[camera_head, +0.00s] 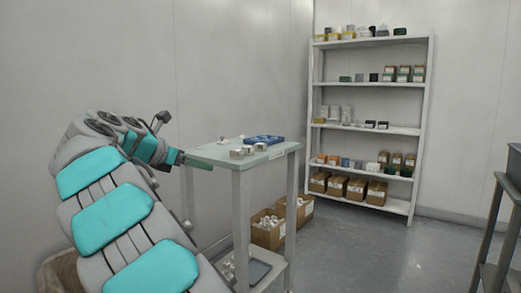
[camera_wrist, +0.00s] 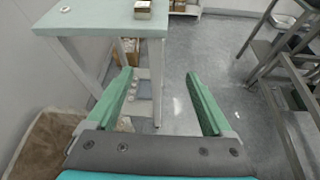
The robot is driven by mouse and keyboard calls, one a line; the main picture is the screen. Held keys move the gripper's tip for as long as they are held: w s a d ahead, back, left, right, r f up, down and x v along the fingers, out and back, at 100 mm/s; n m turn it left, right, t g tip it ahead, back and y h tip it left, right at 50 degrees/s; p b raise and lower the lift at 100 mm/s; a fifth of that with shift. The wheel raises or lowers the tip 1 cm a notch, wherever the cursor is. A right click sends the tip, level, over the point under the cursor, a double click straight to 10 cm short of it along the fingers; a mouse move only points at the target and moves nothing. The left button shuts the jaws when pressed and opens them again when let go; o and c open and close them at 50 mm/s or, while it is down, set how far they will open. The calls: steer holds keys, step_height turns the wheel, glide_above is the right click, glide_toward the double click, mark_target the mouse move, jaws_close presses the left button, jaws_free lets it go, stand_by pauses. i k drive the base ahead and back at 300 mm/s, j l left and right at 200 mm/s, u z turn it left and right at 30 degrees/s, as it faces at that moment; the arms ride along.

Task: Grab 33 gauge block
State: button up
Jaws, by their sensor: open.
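Several small silvery metal blocks (camera_head: 237,154) sit on the front edge area of the pale table. They look like gauge blocks, but no number can be read, so I cannot tell which is 33. In the wrist view, a metal block (camera_wrist: 142,10) shows at the top, on the tabletop. My gripper (camera_head: 199,163) is at the table's left side in the head view, apart from the blocks. In the wrist view, my gripper (camera_wrist: 159,74) has its green fingers spread wide with nothing between them.
A white shelf (camera_head: 427,110) with many goods stands at the back. A dark-topped bench (camera_head: 515,165) is at right. The floor between is clear.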

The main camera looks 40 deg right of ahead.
mark_target(262, 148)
steer(key=i+l, duration=0.1)
steer(key=l, duration=0.25)
steer(key=i+l, duration=0.1)
steer(key=l, duration=0.25)
steer(key=i+l, duration=0.1)
steer(key=l, duration=0.2)
steer(key=i+l, duration=0.15)
steer(key=l, duration=0.2)
